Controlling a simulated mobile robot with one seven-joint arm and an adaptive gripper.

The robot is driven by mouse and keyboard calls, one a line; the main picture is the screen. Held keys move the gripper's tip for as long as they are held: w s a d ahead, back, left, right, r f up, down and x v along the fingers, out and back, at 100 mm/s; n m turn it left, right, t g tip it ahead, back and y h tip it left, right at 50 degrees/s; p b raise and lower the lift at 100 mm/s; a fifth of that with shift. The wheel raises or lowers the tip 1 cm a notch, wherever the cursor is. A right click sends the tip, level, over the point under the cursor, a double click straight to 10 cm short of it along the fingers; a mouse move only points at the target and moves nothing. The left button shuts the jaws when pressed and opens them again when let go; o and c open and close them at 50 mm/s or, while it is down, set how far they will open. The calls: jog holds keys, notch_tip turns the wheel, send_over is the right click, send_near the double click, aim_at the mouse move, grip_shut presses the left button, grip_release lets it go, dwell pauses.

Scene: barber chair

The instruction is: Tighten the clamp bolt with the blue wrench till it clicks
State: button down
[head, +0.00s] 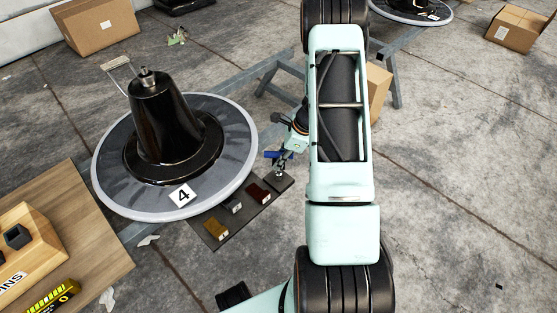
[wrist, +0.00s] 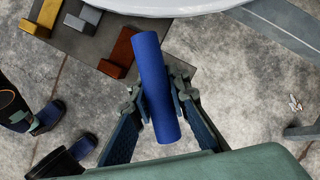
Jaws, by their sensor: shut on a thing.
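The blue wrench shows in the wrist view as a thick blue handle (wrist: 152,75), slightly tilted, between the fingers of my gripper (wrist: 160,98). My gripper is shut on it. In the head view my gripper (head: 284,153) is small, with a bit of blue at it, near the right end of a dark tool strip (head: 213,235). The wrench's working end cannot be made out. The black chair base (head: 165,125), marked 4, stands left of my gripper on a round grey plate (head: 112,180). A metal fitting (head: 148,78) tops its column; the clamp bolt cannot be clearly told.
Yellow (head: 216,228), grey (head: 233,205) and red-brown (head: 259,194) blocks sit on the strip. A wooden bench (head: 95,230) is at left. A grey metal frame (head: 285,75) runs behind. Cardboard boxes (head: 95,25) lie at the back. Concrete floor at right is mostly clear.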

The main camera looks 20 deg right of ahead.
jog(key=shift+m, duration=0.4)
jog(key=m+t+h+b, duration=0.1)
jog(key=m, duration=0.2)
jog(key=shift+f, duration=0.1)
jog(key=shift+m+t+b, duration=0.3)
jog(key=shift+m+b, duration=0.2)
jog(key=shift+m, duration=0.3)
jog(key=shift+h, duration=0.3)
jog(key=shift+m+b, duration=0.4)
jog(key=shift+b, duration=0.05)
jog(key=shift+m+t+h+b, duration=0.3)
jog(key=shift+m+h+b, duration=0.3)
jog(key=shift+m+b, duration=0.75)
jog(key=shift+m, duration=0.55)
